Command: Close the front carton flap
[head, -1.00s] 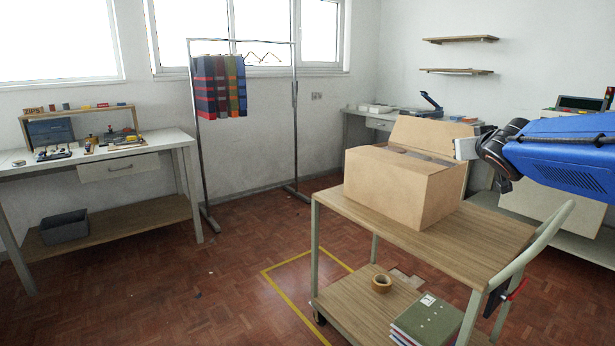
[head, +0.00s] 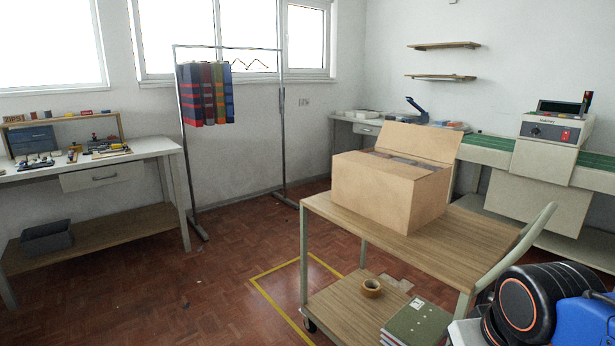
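The brown carton (head: 375,194) stands on the wooden top of a cart. Its far flap (head: 425,142) is raised and leans back. Grey contents show in the opening (head: 405,159) in front of that flap. A tan strip runs along the near top edge; I cannot tell whether it is the front flap folded over. My gripper (head: 464,331) shows only as a pale piece at the bottom edge, beside my black wrist joint. It is right of and nearer than the carton, well apart from it. Its fingers are out of view.
The cart top (head: 465,240) is clear right of the carton. A pale green cart handle (head: 535,238) rises at the right. A tape roll (head: 371,288) and green binder (head: 416,322) lie on the lower shelf. A long bench with a grey machine (head: 553,133) stands behind.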

